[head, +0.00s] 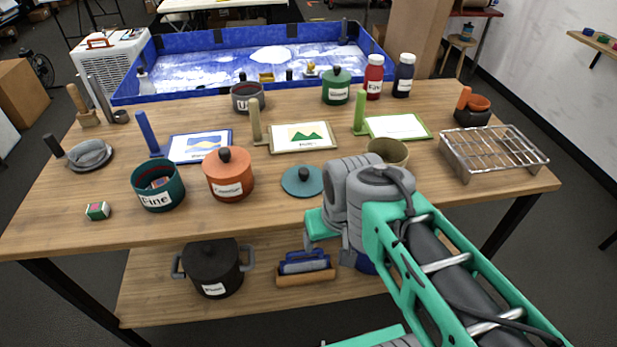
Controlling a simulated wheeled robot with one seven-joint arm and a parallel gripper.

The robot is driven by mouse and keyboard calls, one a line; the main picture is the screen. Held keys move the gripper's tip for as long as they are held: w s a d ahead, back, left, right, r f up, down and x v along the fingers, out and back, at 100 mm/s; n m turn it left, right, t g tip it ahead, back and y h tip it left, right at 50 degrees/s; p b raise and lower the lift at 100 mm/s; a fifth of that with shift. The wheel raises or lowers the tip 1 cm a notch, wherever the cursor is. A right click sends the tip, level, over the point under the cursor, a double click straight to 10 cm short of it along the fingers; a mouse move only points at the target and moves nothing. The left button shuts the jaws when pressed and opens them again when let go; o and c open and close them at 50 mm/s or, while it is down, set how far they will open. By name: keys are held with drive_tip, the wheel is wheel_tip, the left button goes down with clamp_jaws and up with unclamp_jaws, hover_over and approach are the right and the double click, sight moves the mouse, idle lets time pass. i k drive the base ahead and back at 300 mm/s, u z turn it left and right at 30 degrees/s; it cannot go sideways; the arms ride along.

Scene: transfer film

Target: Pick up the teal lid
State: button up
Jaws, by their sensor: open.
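The teal lid (291,185), a round disc with a dark knob, lies flat on the wooden table near its front edge, right of the orange pot. My gripper (329,247) is in front of the table's front edge, lower right of the lid in the picture and apart from it. It is open, and no object shows between its fingers. My wrist partly covers the gripper and the table just right of the lid. A teal pot (158,199) labelled "Fine" stands open at the left with small items inside.
The orange lidded pot (229,188) stands left of the lid. Picture boards (303,137) are behind it. A tan bowl (391,152) and a wire rack (493,150) stand to the right. A small green-and-white block (97,211) lies front left. A black pot (212,272) is on the lower shelf.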

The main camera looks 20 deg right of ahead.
sight(303, 181)
drive_tip(key=u, duration=0.45)
drive_tip(key=i, duration=0.55)
drive_tip(key=u, duration=1.45)
